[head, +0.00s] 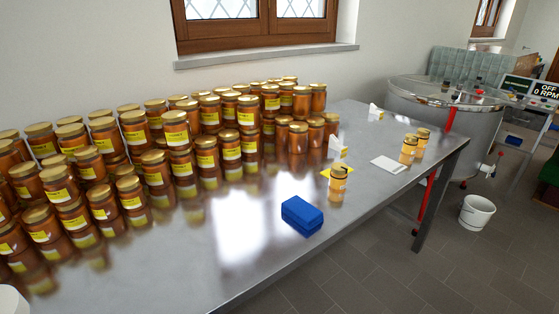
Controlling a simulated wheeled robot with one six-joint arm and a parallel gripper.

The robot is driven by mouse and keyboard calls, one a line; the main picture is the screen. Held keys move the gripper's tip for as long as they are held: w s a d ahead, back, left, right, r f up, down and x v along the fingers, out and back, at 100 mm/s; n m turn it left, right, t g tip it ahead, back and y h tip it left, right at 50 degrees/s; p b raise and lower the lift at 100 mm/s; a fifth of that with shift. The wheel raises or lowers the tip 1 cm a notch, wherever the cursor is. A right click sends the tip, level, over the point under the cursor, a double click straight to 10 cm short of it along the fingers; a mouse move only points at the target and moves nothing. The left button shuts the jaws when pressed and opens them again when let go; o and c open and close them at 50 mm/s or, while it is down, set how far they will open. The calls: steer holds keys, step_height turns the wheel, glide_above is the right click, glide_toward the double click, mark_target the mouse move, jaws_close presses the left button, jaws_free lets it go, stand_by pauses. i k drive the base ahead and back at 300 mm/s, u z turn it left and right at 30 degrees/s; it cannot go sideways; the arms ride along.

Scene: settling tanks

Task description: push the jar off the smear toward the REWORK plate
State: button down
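A small amber jar (338,179) with a gold lid stands upright on the steel table (265,255), right of the middle of the head view. A flat yellow patch (325,173) shows beside and behind the jar's left side; I cannot tell whether it is the smear or a plate. A flat white plate (390,164) lies to the right of the jar, apart from it; no lettering is readable, so I cannot tell if it is the REWORK plate. My gripper is not in view.
A blue block (302,215) lies nearer than the jar. White stand-up cards (337,148) (376,112) stand behind. Two amber jars (408,149) (422,136) stand near the right edge. Many stacked honey jars (175,135) fill the left and back. The front middle is clear.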

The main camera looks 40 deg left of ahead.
mark_target(337, 183)
steer(key=u, duration=0.7)
steer(key=i, duration=1.1)
steer(key=u, duration=0.7)
